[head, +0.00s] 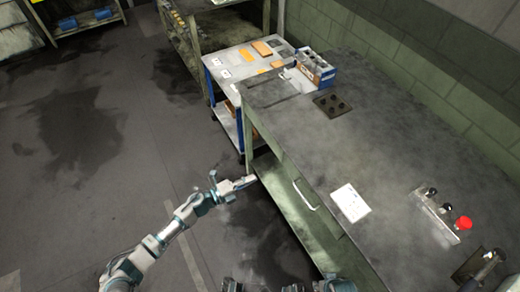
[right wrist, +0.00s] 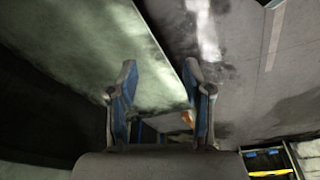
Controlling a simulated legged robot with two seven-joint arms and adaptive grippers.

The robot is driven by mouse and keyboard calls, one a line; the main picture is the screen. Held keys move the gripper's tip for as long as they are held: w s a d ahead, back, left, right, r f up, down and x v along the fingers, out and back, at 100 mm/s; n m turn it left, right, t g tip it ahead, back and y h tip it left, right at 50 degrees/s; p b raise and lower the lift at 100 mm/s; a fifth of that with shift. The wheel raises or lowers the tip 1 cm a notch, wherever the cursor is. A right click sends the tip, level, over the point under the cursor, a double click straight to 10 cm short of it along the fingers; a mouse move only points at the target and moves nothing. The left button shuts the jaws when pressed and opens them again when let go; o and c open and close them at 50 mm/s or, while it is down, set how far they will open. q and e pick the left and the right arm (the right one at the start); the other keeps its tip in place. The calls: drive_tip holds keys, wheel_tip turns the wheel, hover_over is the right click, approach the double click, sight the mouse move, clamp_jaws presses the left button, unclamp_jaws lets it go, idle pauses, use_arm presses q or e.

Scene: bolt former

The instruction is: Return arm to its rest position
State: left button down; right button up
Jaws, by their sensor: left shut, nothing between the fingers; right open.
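My left arm (head: 181,217) reaches up from the bottom left of the head view. Its gripper (head: 248,181) is shut and empty, beside the left side of the green workbench (head: 262,120); whether it touches the bench cannot be told. My right gripper (right wrist: 160,75) shows in the right wrist view with its two blue-padded fingers apart and nothing between them. A pale green panel (right wrist: 135,60) and grey floor (right wrist: 245,50) lie beyond its fingers. The right gripper cannot be made out in the head view.
The bench carries a white sheet (head: 350,203), a control box with a red button (head: 464,223), a dark plate with holes (head: 332,103) and a blue bin (head: 315,69). A cart (head: 228,71) stands behind it. Floor at the left (head: 80,190) is clear.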

use_arm(q)
drive_tip(key=s+a+f+n+y+p, duration=0.2)
drive_tip(key=s+a+f+n+y, duration=0.15)
drive_tip(key=f+n, duration=0.25)
drive_tip(key=s+a+f+n+y+p, duration=0.1)
drive_tip(key=s+a+f+n+y, duration=0.3)
drive_tip(key=f+n, duration=0.3)
drive_tip(key=s+a+f+n+y+p, duration=0.2)
drive_tip(key=a+f+n+y, duration=0.2)
drive_tip(key=f+n+y, duration=0.2)
drive_tip(key=s+a+f+n+g+p, duration=0.1)
drive_tip(key=s+f+n+g, duration=0.3)
drive_tip(key=s, duration=0.9)
drive_tip(key=s+a+f+n+g+y, duration=0.1)
drive_tip(key=s+f+n+g, duration=0.3)
drive_tip(key=s+f, duration=0.4)
drive_tip(key=s, duration=0.6)
drive_tip(key=shift+a+p, duration=0.2)
drive_tip(key=shift+p, duration=0.15)
use_arm(e)
drive_tip(key=s+f, duration=0.2)
drive_tip(key=f, duration=0.6)
drive_tip(key=s+f, duration=0.1)
drive_tip(key=f, duration=0.8)
drive_tip(key=shift+s+g, duration=0.3)
drive_tip(key=shift+s, duration=0.1)
drive_tip(key=shift+a, duration=0.1)
use_arm(q)
drive_tip(key=shift+r, duration=0.1)
